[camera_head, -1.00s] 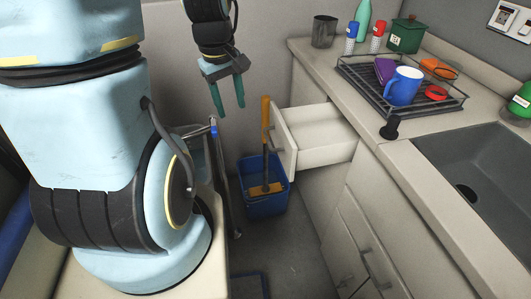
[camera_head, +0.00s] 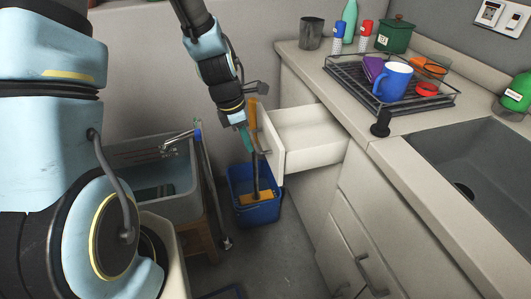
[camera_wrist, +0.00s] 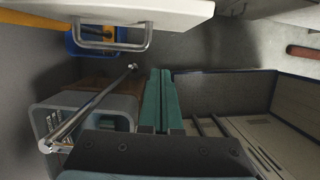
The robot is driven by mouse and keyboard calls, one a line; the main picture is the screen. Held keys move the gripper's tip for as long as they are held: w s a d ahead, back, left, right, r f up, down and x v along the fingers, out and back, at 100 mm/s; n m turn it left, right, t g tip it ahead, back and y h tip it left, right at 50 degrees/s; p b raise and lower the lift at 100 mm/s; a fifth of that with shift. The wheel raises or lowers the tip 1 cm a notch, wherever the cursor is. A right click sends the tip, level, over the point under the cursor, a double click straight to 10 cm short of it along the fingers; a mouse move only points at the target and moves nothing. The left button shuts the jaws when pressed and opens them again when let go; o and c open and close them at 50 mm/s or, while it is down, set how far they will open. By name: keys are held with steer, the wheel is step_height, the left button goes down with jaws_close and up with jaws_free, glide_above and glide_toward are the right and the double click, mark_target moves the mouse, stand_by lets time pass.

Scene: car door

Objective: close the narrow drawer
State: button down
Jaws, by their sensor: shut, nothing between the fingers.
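The narrow drawer (camera_head: 310,137) is pulled out of the cream counter, just below the worktop. Its front panel (camera_head: 272,150) faces left. In the wrist view the pale drawer front (camera_wrist: 105,12) spans the top, with its metal bar handle (camera_wrist: 110,43) below it. My gripper (camera_head: 247,146) is left of the drawer front, near the handle. Its green fingers (camera_wrist: 161,90) are shut together and hold nothing. The fingers show apart from the handle in the wrist view; I see no contact with the drawer.
A blue bucket (camera_head: 255,211) with an orange-handled mop stands on the floor below the drawer. A grey bin (camera_head: 165,203) and a metal pole (camera_head: 213,190) stand to its left. A dish rack (camera_head: 340,80) and mugs occupy the worktop by the sink (camera_head: 490,170).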

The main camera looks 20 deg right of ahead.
steer(key=d+f+p, duration=0.2)
steer(key=d+f, duration=0.3)
steer(key=shift+s+d+f, duration=0.2)
steer(key=shift+s+f, duration=0.1)
steer(key=shift+s, duration=0.05)
steer(key=d, duration=0.5)
steer(key=s+d+p, duration=0.1)
steer(key=d, duration=0.5)
steer(key=s+d+p, duration=0.1)
steer(key=d, duration=0.5)
steer(key=shift+d, duration=0.1)
